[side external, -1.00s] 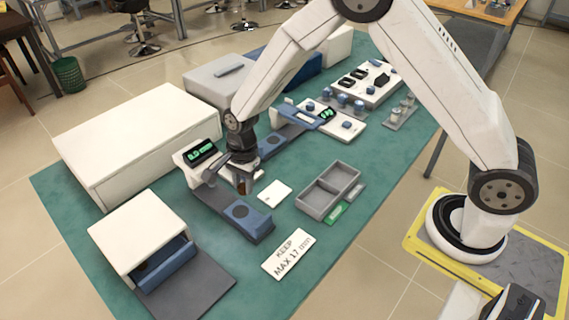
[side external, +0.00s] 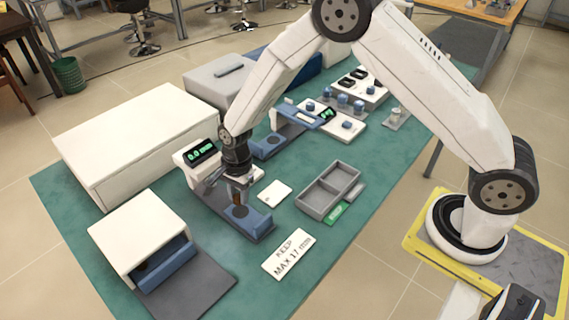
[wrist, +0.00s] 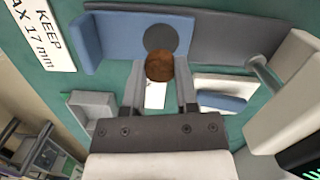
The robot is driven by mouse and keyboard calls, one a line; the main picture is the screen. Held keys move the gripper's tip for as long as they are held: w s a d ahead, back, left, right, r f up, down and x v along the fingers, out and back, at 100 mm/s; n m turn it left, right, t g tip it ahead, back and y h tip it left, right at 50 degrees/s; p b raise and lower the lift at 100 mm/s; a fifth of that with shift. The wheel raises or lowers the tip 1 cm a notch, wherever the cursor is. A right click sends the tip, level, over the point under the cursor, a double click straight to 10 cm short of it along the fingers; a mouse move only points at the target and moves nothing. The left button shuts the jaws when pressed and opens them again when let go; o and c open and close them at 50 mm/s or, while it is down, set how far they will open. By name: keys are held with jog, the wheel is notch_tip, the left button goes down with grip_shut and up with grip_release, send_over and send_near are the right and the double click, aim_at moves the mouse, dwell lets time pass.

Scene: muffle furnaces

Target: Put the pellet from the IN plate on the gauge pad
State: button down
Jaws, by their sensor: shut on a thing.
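The brown pellet (wrist: 159,67) is held between the fingertips of my gripper (wrist: 159,80) in the wrist view. In the side view my gripper (side external: 239,191) points down over the blue gauge base (side external: 262,219). The gauge pad, a dark round disc (side external: 236,211), is just below and in front of the fingers. In the wrist view the pad (wrist: 160,37) shows beside the pellet, whose edge overlaps the pad's edge in the picture. Whether the pellet touches the pad cannot be told. A small white plate (side external: 275,191) lies right of the gauge; its marking is too small to read.
The gauge display (side external: 201,152) stands behind the pad. A grey two-compartment tray (side external: 329,190) and a KEEP MAX 17 mm sign (side external: 287,253) lie to the right. A white furnace (side external: 139,232) stands at front left. Green mat is clear around the sign.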

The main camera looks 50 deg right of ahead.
aim_at(239, 195)
jog(key=shift+f, duration=1.45)
jog(key=shift+f, duration=0.55)
grip_release()
jog(key=shift+r, duration=0.1)
jog(key=shift+r, duration=3.9)
jog(key=shift+r, duration=0.1)
